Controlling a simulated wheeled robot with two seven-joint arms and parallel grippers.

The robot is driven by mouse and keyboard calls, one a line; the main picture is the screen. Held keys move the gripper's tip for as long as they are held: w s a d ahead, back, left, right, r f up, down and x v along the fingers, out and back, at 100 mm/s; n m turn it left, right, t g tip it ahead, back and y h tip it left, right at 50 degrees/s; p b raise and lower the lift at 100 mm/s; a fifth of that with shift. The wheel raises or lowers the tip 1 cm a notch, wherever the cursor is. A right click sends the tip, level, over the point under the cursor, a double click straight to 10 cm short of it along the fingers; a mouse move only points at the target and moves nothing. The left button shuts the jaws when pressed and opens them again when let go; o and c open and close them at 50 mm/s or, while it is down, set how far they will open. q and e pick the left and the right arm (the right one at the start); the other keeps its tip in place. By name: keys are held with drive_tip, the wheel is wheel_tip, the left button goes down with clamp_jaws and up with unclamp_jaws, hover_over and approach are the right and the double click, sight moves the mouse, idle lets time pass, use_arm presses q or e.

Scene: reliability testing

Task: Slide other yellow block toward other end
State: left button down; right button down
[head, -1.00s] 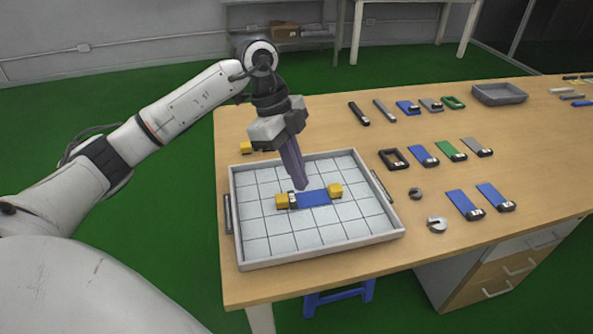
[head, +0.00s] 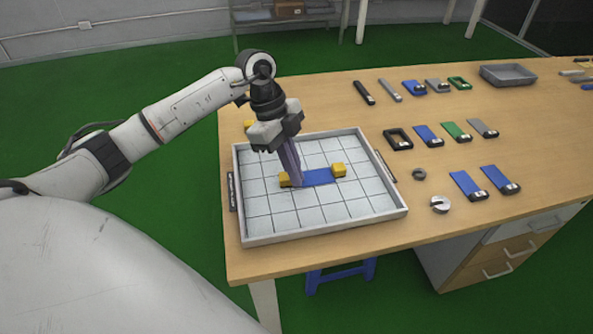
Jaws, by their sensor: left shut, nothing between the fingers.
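A blue strip (head: 319,177) lies flat on the white gridded tray (head: 325,222). One yellow block (head: 339,170) sits at the strip's right end. Another yellow block (head: 285,180) is at the left end, partly hidden by my left gripper's fingers. My left gripper (head: 297,184) is shut and empty, pointing down at the strip's left part, beside the left yellow block. I cannot tell whether its tips touch the block or the strip. My right gripper is not in view.
A yellow piece (head: 249,125) lies behind the tray, partly hidden by my arm. Right of the tray are two metal slotted rings (head: 440,204) and several blue, green and grey pieces (head: 455,131). A grey bin (head: 508,75) stands at the back right.

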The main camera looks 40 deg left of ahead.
use_arm(q)
drive_tip(key=shift+s+a+r+p, duration=0.1)
drive_tip(key=shift+a+r+p, duration=0.05)
drive_tip(key=shift+a+p, duration=0.5)
drive_tip(key=shift+a, duration=0.15)
